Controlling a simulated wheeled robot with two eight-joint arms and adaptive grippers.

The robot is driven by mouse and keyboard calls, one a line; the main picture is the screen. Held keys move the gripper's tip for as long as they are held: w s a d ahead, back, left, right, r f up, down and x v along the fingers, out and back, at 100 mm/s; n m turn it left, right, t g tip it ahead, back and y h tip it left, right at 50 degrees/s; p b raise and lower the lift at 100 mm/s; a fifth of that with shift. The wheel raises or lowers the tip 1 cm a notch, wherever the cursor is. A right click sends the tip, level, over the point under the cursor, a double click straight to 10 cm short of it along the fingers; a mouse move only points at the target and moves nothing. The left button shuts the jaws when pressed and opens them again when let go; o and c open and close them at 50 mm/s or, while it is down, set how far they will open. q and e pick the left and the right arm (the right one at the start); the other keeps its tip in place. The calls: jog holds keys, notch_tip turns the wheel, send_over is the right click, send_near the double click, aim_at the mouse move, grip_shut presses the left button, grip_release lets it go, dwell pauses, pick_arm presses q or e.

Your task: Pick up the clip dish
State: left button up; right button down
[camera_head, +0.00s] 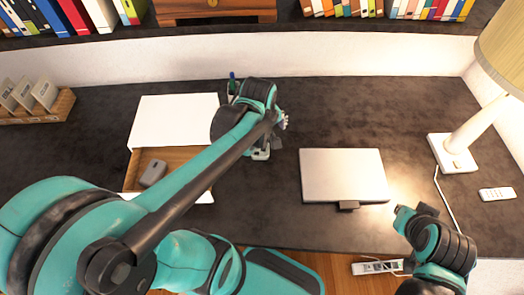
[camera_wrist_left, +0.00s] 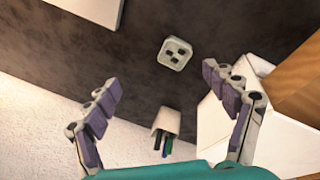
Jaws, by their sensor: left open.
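The clip dish (camera_wrist_left: 175,54) is a small white rounded-square dish with dark clips in it. In the left wrist view it lies on the dark desk, upper middle, beyond my fingertips. My left gripper (camera_wrist_left: 160,82) is open and empty, its two fingers spread wide and apart from the dish. In the head view my left arm reaches over the desk's back middle, and the arm and gripper cover much of that area, so I cannot make out the dish clearly there. My right gripper (camera_head: 416,213) is at the lower right near the desk's front edge; its finger opening cannot be made out.
A white cup (camera_wrist_left: 167,121) with pens stands near the dish. A white box (camera_head: 175,120) with an open wooden drawer holding a grey mouse (camera_head: 152,173) is left of my gripper. A closed laptop (camera_head: 343,174) lies to the right. A lamp (camera_head: 455,150) stands far right.

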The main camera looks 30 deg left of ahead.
aim_at(259, 151)
pick_arm(q)
jog(key=w+a+f+n+g, duration=0.1)
jog(key=a+f+n, duration=0.1)
jog(key=f+n, duration=0.1)
jog(key=w+a+f+n+g, duration=0.1)
jog(key=f+n, duration=0.3)
jog(key=w+a+f+n+g, duration=0.1)
jog(key=w+a+f+n, duration=0.1)
jog(key=f+n, duration=0.1)
jog(key=shift+a+f+n, duration=0.3)
jog(key=shift+f+n, duration=0.1)
jog(key=shift+f, duration=0.1)
notch_tip(259, 151, down, 6)
jog(key=b, duration=0.2)
jog(key=shift+w+a+r+b, duration=0.1)
jog(key=shift+r+b, duration=0.05)
jog(key=shift+b, duration=0.15)
jog(key=shift+r, duration=0.1)
jog(key=c, duration=1.3)
